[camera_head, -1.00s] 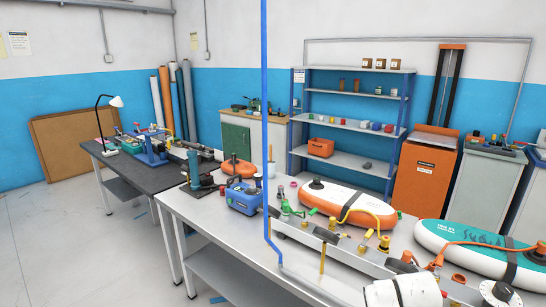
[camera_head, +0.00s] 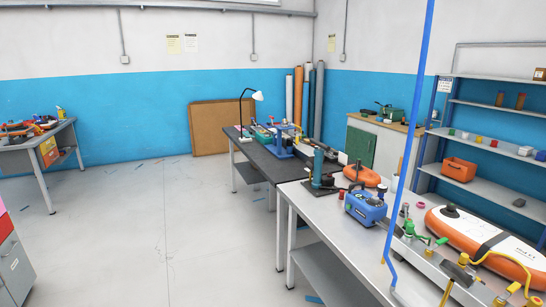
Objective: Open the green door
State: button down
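The green door (camera_head: 361,147) is on the front of a pale cabinet (camera_head: 393,152) with a wooden top, against the back wall to the right of centre. The door looks flat against the cabinet front and seems closed. Its lower part is hidden behind the benches and the things on them. I cannot make out a handle at this distance. My gripper is not in view.
A dark bench (camera_head: 262,162) and a steel bench (camera_head: 322,208) with tools and an orange-white board (camera_head: 485,235) stand between me and the cabinet. A blue post (camera_head: 408,130) rises at the right. Floor (camera_head: 140,220) is open on the left. Another bench (camera_head: 38,145) stands far left.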

aim_at(360, 144)
jog(key=z, duration=1.65)
jog(key=i+l+z, duration=0.2)
jog(key=l, duration=0.25)
jog(key=i+l+z, duration=0.25)
jog(key=l, duration=0.2)
jog(key=i+l+z, duration=0.2)
jog(key=l, duration=0.25)
jog(key=i+l+z, duration=0.25)
jog(key=l, duration=0.15)
jog(key=i+l, duration=0.25)
jog(key=i, duration=0.2)
jog(key=i+l+z, duration=0.15)
jog(key=i, duration=0.3)
jog(key=i+j+u, duration=0.1)
jog(key=i+u, duration=0.3)
jog(key=i, duration=0.4)
jog(key=i+l+u, duration=0.2)
jog(key=i+u, duration=0.15)
jog(key=i, duration=0.5)
jog(key=i+u, duration=0.15)
jog(key=i, duration=0.55)
jog(key=i+l+u, duration=0.2)
jog(key=i, duration=0.45)
